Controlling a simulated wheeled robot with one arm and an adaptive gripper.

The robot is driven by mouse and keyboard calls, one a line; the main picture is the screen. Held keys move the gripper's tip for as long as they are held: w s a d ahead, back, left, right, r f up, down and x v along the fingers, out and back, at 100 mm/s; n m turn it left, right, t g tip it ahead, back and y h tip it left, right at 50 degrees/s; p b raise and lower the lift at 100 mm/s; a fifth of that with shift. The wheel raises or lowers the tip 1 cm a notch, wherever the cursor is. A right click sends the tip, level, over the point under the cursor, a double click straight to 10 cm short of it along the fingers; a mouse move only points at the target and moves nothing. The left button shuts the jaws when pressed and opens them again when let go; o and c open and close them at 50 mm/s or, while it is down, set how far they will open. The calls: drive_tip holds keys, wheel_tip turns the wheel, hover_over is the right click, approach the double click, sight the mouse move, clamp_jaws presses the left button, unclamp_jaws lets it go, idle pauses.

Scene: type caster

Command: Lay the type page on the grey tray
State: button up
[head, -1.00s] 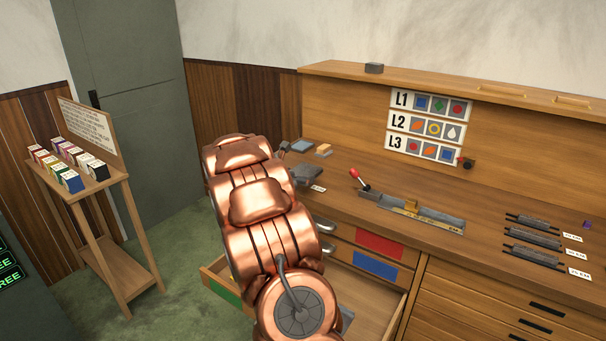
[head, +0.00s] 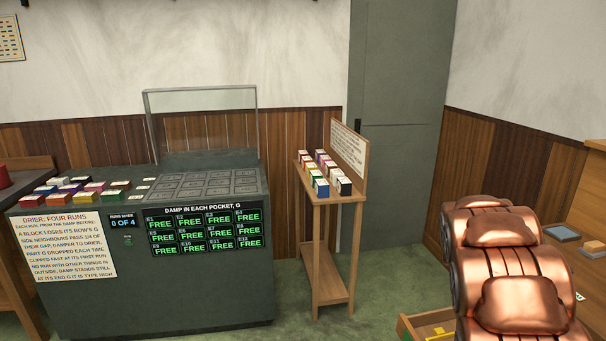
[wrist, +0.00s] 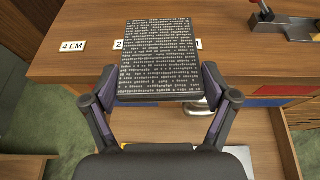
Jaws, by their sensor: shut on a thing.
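The type page (wrist: 155,60), a dark block covered in rows of pale raised letters, is between the fingers of my gripper (wrist: 160,88) in the wrist view. My gripper is shut on its two sides and holds it over the wooden bench front. In the head view my copper arm fills the lower right, and neither the gripper nor the page shows. I cannot make out the grey tray with certainty. A flat blue-grey piece (head: 562,233) lies on the bench at the right edge of the head view.
A grey-green drier (head: 165,300) with a raised clear lid stands at left, bearing several coloured blocks. A wooden stand (head: 329,258) with more blocks stands beside it. An open drawer (head: 412,326) juts out at lower right. Green floor between stand and drawer is clear.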

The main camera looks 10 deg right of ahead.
drive_tip(key=w+a+r+n+t+y+p, duration=0.15)
drive_tip(key=w+a+r+n+t, duration=0.25)
drive_tip(key=w+a, duration=0.5)
drive_tip(key=w+a+r+n+t+y+p, duration=0.1)
drive_tip(key=w+a+r+n+t+y, duration=0.25)
drive_tip(key=a, duration=1.05)
drive_tip(key=w+a+r+n+t+y+p, duration=0.1)
drive_tip(key=a+n+t+y, duration=0.3)
drive_tip(key=a, duration=2.1)
drive_tip(key=shift+w+a+r+n+p, duration=0.15)
drive_tip(key=shift+w+a+n+p, duration=0.2)
drive_tip(key=shift+n+p, duration=0.5)
